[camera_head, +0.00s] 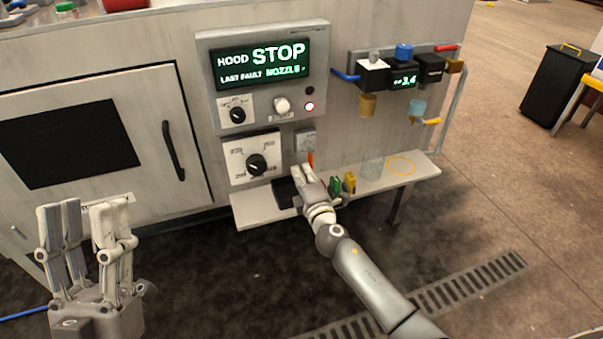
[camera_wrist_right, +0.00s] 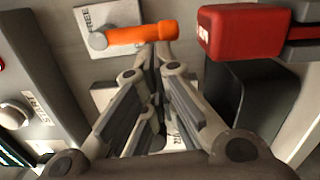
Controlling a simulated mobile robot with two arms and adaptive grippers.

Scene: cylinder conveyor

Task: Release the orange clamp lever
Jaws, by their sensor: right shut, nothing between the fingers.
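The orange clamp lever (camera_head: 310,159) hangs below a small pale plate (camera_head: 305,141) on the machine front, partly hidden by my right gripper. In the right wrist view the lever (camera_wrist_right: 140,35) runs sideways from a round pivot on a plate marked FREE. My right gripper (camera_head: 302,171) is at the lever; in the wrist view its fingertips (camera_wrist_right: 161,47) are shut and empty, overlapping the lever's free end. I cannot tell whether they touch it. My left gripper (camera_head: 87,207) is open and empty at lower left, away from the machine.
A red block (camera_wrist_right: 240,32) lies close to the fingertips in the wrist view. A display (camera_head: 262,64) reads HOOD STOP.

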